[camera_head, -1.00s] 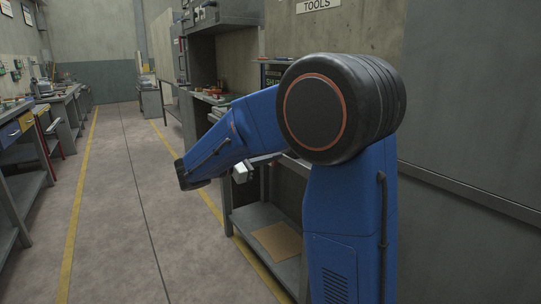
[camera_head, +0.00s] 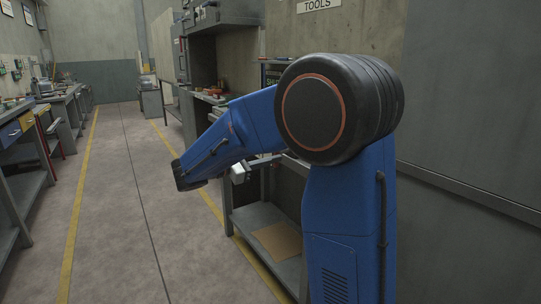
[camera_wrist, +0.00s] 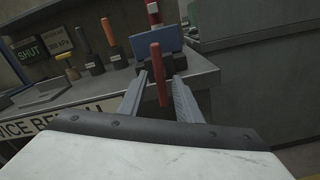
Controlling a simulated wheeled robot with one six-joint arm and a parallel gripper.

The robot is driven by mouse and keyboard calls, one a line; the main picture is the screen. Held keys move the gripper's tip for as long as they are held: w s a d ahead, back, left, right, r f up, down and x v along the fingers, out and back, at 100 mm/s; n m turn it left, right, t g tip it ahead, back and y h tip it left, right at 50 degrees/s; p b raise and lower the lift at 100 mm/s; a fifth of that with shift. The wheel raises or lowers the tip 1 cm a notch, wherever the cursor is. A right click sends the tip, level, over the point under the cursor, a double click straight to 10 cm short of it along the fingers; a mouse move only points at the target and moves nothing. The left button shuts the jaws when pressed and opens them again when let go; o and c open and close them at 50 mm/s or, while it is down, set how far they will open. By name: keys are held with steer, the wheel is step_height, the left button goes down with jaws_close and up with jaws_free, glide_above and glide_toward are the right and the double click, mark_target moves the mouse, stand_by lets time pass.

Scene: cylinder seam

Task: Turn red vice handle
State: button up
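In the wrist view the red vice handle (camera_wrist: 160,75) is an upright red bar in front of the blue vice (camera_wrist: 157,45) on the bench. My gripper (camera_wrist: 161,77) is open, with one grey finger on each side of the handle in the picture. Gaps show between the bar and both fingers. I cannot tell how deep the bar sits between the fingertips. In the head view my blue arm hides the vice and its handle.
The grey bench (camera_wrist: 95,93) carries several dark tool holders with coloured handles left of the vice. A green-lit SHUT panel (camera_wrist: 29,51) stands behind them. In the head view the aisle floor (camera_head: 125,200) is clear on the left.

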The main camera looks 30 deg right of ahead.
steer(key=a, duration=1.6)
steer(key=shift+s+a, duration=0.25)
steer(key=shift+a, duration=0.05)
